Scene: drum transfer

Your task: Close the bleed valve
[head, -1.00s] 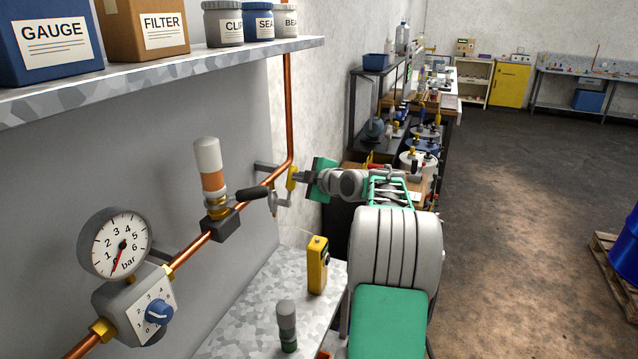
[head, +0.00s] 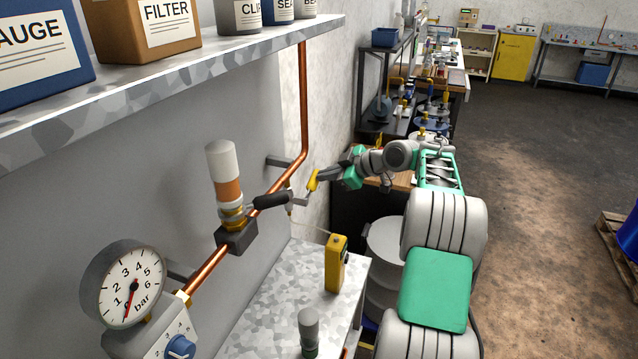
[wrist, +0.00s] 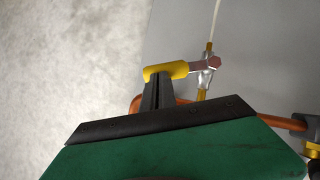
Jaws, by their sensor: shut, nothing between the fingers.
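The bleed valve's yellow lever grip (head: 313,181) shows in the head view beside the copper pipe, slanted, with a silver part at its lower end. In the wrist view the yellow grip (wrist: 166,70) lies nearly level, joined to a silver valve body (wrist: 205,74) with brass fittings above and below. My gripper (head: 322,177) comes from the right and its tips are at the yellow grip. In the wrist view the dark fingers (wrist: 157,86) are together, just under the grip's left part. I cannot tell whether they touch it. Nothing is held between them.
The copper pipe (head: 304,100) runs along the wall past a black lever handle (head: 270,202), a white and orange cylinder (head: 226,178) and a pressure gauge (head: 123,284). A yellow handheld device (head: 336,264) stands on the metal bench (head: 275,300). A shelf (head: 200,75) overhangs.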

